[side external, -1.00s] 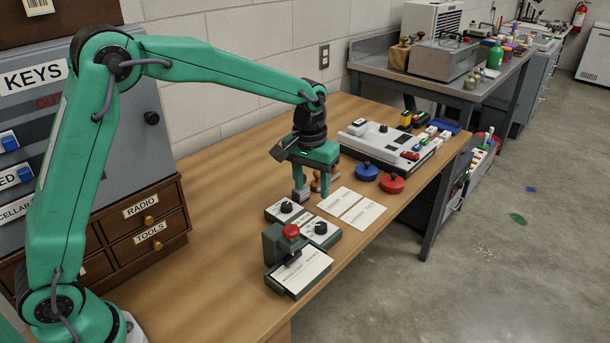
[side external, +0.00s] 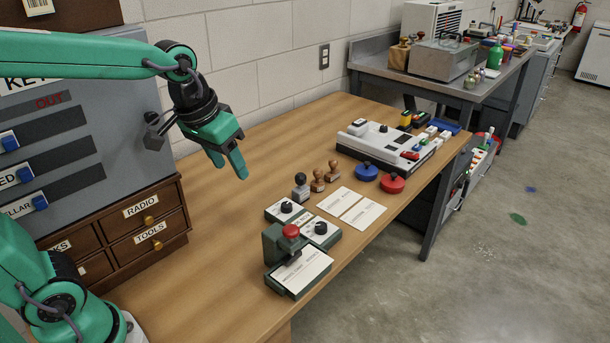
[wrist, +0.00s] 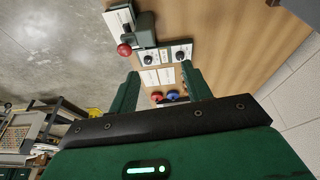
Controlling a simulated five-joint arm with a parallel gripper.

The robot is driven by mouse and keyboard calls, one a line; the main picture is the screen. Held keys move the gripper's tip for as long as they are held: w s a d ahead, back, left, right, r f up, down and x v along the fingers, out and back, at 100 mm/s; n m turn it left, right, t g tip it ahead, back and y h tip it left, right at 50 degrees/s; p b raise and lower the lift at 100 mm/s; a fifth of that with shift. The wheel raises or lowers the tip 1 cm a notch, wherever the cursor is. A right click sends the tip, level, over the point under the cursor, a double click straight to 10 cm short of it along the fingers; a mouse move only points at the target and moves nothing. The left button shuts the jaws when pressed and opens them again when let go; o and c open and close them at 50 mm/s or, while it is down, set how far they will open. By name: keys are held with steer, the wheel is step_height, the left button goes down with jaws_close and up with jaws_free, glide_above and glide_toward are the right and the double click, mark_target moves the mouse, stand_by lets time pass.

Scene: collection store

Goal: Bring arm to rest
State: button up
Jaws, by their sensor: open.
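My green gripper (side external: 230,165) hangs in the air at the left, above the back part of the wooden table (side external: 240,240) and in front of the grey key cabinet (side external: 92,110). Its jaws are open and empty, touching nothing. In the wrist view my gripper (wrist: 160,80) shows two green fingers apart, with the table items beyond them. My arm is folded back, with its forearm nearly level at the upper left. The lower part of the arm is partly cut off by the picture's left edge.
On the table stand a stamping device with a red knob (side external: 292,232), several hand stamps (side external: 318,180), two white cards (side external: 352,206), a blue pad (side external: 366,171), a red pad (side external: 392,183) and a white console (side external: 385,145). A drawer unit (side external: 145,225) stands left. The table middle is clear.

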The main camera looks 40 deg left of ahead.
steer(key=s+a+f+t, duration=0.1)
steer(key=s, duration=0.9)
steer(key=shift+s+a+f+m+t, duration=0.25)
steer(key=shift+a+m+t, duration=0.15)
steer(key=shift+w, duration=0.1)
stand_by(0.6)
